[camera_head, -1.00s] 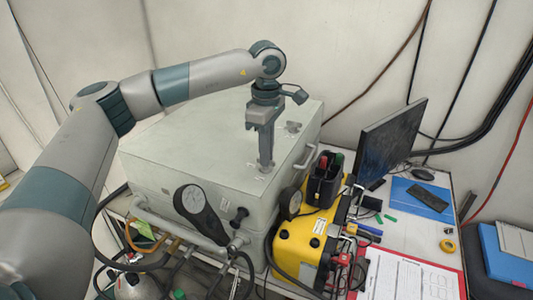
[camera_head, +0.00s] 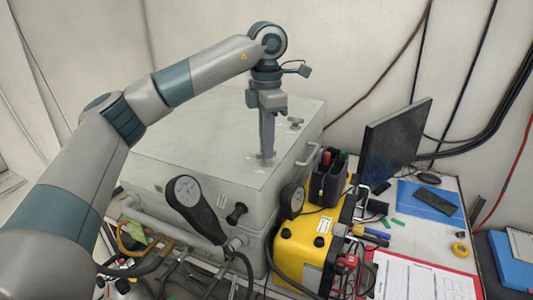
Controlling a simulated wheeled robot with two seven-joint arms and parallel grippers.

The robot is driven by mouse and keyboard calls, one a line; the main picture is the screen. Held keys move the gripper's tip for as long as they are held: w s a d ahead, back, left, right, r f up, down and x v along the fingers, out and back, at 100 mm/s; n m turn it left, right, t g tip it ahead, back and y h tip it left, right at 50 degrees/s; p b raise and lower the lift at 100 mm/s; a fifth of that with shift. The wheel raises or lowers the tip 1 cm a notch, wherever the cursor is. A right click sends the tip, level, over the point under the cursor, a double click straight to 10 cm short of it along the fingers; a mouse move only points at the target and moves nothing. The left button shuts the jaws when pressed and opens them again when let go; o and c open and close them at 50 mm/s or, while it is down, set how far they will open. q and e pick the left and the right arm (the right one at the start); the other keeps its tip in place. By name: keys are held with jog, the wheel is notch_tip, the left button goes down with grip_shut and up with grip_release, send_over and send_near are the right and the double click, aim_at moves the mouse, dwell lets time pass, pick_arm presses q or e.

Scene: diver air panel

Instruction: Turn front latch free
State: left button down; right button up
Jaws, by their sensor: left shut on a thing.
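The large pale grey case (camera_head: 200,135) has a flat lid with small latches. The front latch is at the near right part of the lid, mostly hidden under my left gripper (camera_head: 267,154). The left gripper points straight down and is shut on the front latch at the lid surface. How far the latch is turned cannot be made out. A second latch (camera_head: 295,122) shows uncovered farther back on the lid. My right gripper is out of view.
A black-handled gauge (camera_head: 187,192) and hoses are at the case's front. A yellow unit (camera_head: 302,248) with a black tool holder (camera_head: 326,184) stands close on the right. A monitor (camera_head: 393,140) stands behind it. The lid's left part is clear.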

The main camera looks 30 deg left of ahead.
pick_arm(q)
jog(key=n+b, duration=0.2)
jog(key=n, duration=0.2)
jog(key=shift+n, duration=0.3)
jog(key=n, duration=0.4)
jog(key=shift+r+n+b, duration=0.15)
jog(key=shift+n+b, duration=0.15)
jog(key=shift+b, duration=0.1)
jog(key=c, duration=1.9)
grip_release()
jog(key=shift+o, duration=0.2)
notch_tip(320, 180, up, 17)
jog(key=shift+r, duration=0.15)
